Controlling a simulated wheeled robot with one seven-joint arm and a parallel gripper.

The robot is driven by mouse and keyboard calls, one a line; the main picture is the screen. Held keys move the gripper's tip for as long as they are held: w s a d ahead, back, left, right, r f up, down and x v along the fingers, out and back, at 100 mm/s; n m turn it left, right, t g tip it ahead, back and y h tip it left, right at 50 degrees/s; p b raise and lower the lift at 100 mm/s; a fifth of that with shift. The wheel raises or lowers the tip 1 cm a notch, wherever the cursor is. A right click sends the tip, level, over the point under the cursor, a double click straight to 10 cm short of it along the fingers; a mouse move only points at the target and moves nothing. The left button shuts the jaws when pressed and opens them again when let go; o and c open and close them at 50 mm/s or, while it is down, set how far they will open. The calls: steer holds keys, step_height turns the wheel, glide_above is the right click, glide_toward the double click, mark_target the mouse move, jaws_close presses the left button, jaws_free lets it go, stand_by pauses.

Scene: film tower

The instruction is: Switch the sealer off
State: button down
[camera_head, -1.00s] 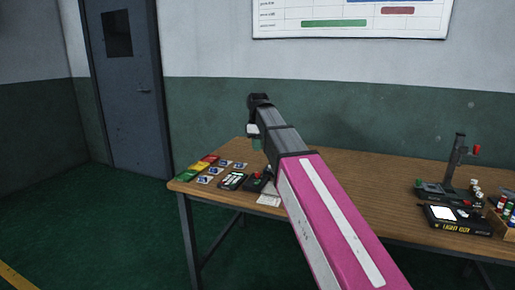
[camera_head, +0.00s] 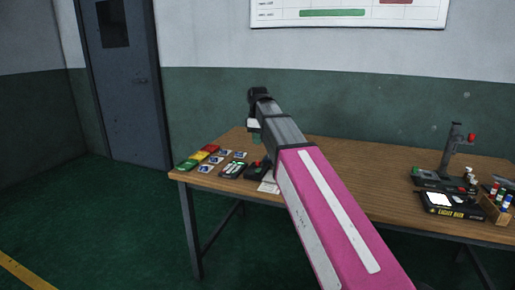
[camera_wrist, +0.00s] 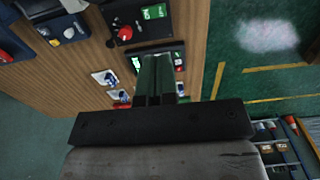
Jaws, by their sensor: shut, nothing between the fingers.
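No label reading "sealer" is legible. A dark device with an upright post and a red knob (camera_head: 450,160) stands on the right half of the table and may be it. My gripper (camera_head: 256,138) is over the table's left end, far from that device; its fingers (camera_wrist: 156,80) are shut and empty. Below it is a black box with a red knob (camera_head: 257,168), also in the wrist view (camera_wrist: 125,22) with a green display. A dark panel with small displays (camera_wrist: 150,60) is partly hidden behind the fingers. Switch positions are too small to tell.
The brown table (camera_head: 350,185) is clear between its two groups of objects. A light box (camera_head: 452,205) and a wooden bottle rack (camera_head: 496,208) stand at the right. Coloured cards (camera_head: 200,155) lie at the left end. A wall is behind.

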mark_target(259, 169)
step_height(259, 169, down, 12)
steer(key=shift+f, duration=0.25)
stand_by(0.3)
steer(key=shift+s+f+t, duration=0.25)
steer(key=shift+f+t, duration=0.05)
steer(key=shift+w, duration=0.25)
steer(key=shift+w+d+r, duration=0.2)
steer(key=shift+w+d, duration=0.1)
steer(key=shift+w, duration=0.45)
step_height(259, 169, up, 14)
steer(key=shift+s+a, duration=0.15)
steer(key=shift+s, duration=0.25)
stand_by(0.4)
